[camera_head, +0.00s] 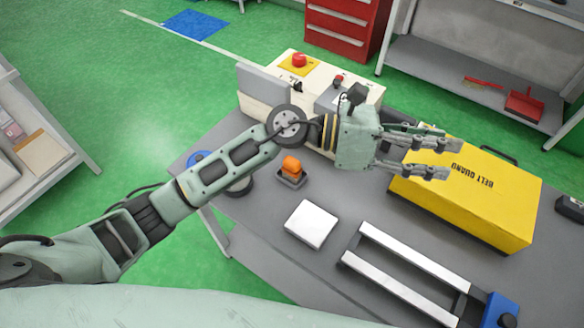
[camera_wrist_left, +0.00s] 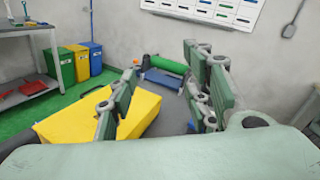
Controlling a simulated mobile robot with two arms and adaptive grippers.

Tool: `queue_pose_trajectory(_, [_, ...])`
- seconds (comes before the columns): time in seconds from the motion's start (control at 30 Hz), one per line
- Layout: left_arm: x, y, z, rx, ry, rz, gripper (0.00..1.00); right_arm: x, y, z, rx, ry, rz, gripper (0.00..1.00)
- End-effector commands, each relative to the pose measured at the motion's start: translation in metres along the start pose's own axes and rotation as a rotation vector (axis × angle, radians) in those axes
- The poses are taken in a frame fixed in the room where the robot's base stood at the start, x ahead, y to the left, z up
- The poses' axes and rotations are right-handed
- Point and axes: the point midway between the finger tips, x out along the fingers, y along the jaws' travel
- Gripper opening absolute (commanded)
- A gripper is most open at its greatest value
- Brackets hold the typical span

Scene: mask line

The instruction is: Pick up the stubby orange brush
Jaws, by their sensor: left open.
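A short, stubby orange thing (camera_head: 291,165), which looks like the orange brush, stands in a small dark tray (camera_head: 291,181) on the grey table (camera_head: 265,215). My left gripper (camera_head: 444,152) is open and empty. It is above the table, to the right of the brush, with its fingers pointing right over the yellow box marked "BELT GUARD" (camera_head: 470,193). In the left wrist view the fingers (camera_wrist_left: 158,100) are spread apart with nothing between them. I cannot make out the brush in that view. My right gripper is not in view.
A white block (camera_head: 311,224) and a metal rail frame (camera_head: 405,268) with a blue end (camera_head: 500,310) lie nearer on the table. A control box with a red button (camera_head: 299,60) stands behind the brush. A green roll (camera_wrist_left: 171,65) shows in the left wrist view.

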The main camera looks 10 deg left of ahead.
Motion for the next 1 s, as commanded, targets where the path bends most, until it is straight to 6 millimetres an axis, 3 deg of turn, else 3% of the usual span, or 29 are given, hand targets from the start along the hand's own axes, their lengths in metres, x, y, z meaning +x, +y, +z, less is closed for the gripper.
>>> queue_pose_trajectory(0.07, [-0.005, 0.011, -0.039, 0.167, 0.237, -0.035, 0.45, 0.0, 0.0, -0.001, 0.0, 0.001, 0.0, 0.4])
queue_pose_trajectory(0.17, [-0.032, 0.035, -0.087, 0.341, 0.544, -0.075, 0.45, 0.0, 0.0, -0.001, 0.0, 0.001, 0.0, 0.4])
queue_pose_trajectory(0.3, [-0.105, 0.083, -0.127, 0.512, 0.98, -0.108, 0.45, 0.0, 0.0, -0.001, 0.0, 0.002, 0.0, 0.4])
queue_pose_trajectory(0.4, [-0.164, 0.113, -0.132, 0.566, 1.249, -0.115, 0.45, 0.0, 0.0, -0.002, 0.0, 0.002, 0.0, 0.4])
queue_pose_trajectory(0.5, [-0.212, 0.131, -0.126, 0.578, 1.446, -0.116, 0.45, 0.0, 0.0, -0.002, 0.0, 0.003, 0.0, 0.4])
queue_pose_trajectory(0.6, [-0.241, 0.14, -0.118, 0.574, 1.563, -0.114, 0.45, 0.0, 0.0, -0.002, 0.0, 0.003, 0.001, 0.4])
queue_pose_trajectory(0.73, [-0.255, 0.144, -0.119, 0.565, 1.616, -0.114, 0.45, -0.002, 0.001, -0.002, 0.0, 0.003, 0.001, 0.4])
queue_pose_trajectory(1.0, [-0.255, 0.149, -0.146, 0.564, 1.615, -0.117, 0.45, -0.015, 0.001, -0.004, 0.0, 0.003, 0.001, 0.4])
